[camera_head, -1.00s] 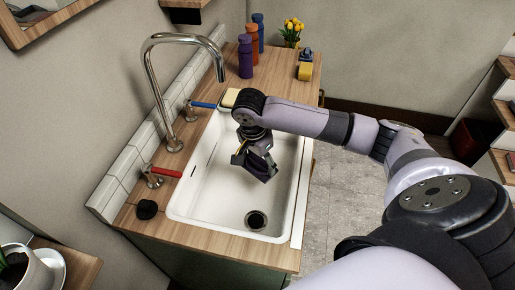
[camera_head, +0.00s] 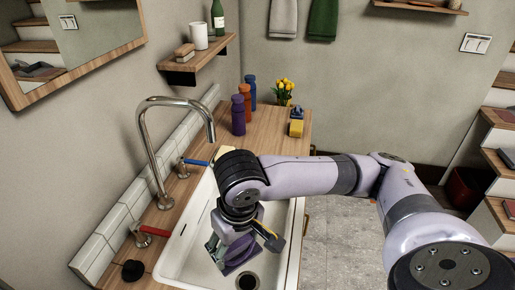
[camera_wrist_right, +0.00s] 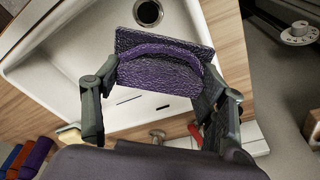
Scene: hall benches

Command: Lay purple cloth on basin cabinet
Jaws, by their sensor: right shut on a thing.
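The purple cloth (camera_head: 240,254) is a small, dark woven piece, held over the white basin near the drain. In the right wrist view the cloth (camera_wrist_right: 165,72) spans between the fingers, with a curved fold raised across it. My right gripper (camera_head: 238,246) points down over the basin and is shut on the cloth. It also shows in the right wrist view (camera_wrist_right: 160,85), one finger at each side of the cloth. The basin cabinet (camera_head: 268,124) has a wooden top around the white sink (camera_head: 186,246). My left gripper is not in view.
A tall tap (camera_head: 149,150) and red and blue handles line the wall side. Several bottles (camera_head: 238,115), yellow flowers (camera_head: 285,92) and a yellow-and-blue item (camera_head: 297,122) stand at the back of the top. A shelf (camera_head: 197,58) hangs above. A black knob-like item (camera_head: 133,270) lies front left.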

